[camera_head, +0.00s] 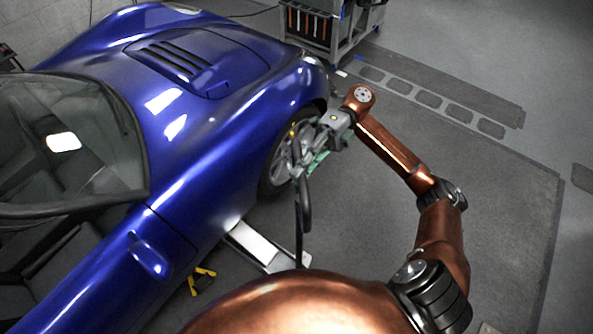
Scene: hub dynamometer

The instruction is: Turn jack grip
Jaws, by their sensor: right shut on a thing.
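The jack grip (304,205) is a black, curved handle standing upright beside the blue car's front wheel. A thin dark rod runs down from it to the pale grey jack (255,243) on the floor, partly under the car. My right gripper (304,146) is shut at the top of the grip, in front of the wheel. Its fingers are small in the picture and overlap the wheel and a green part, so the exact contact is hard to see. My left gripper is not in view.
The blue car (225,130) fills the left side. Its front wheel (278,165) is close to my right gripper. Yellow-and-black pieces (202,279) lie on the floor by the sill. A grey tool cart (318,30) stands at the back. The floor to the right is largely clear.

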